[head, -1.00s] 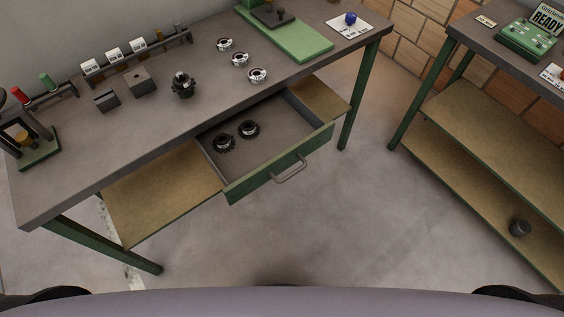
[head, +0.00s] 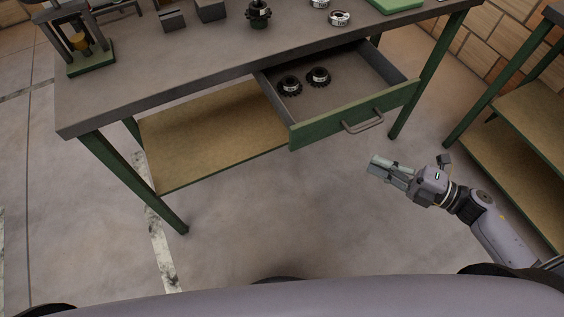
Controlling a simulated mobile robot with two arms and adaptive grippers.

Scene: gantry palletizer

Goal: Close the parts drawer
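The parts drawer (head: 353,119) has a green front and a grey inside, and it hangs open under the workbench top. Its bent metal handle (head: 363,124) sticks out from the front. Two dark gears, one on the left (head: 290,85) and one on the right (head: 318,76), lie in the drawer. My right gripper (head: 379,168) is below and a little right of the handle in the picture, apart from it. Its fingers point left, and their gap is too small to judge. My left gripper is out of view.
The workbench top (head: 190,83) carries small blocks, a dark gear part (head: 258,12) and white-labelled rings near the drawer. A lower shelf (head: 215,140) and green legs stand below it. A second shelved table (head: 525,120) is on the right. The floor in front is clear.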

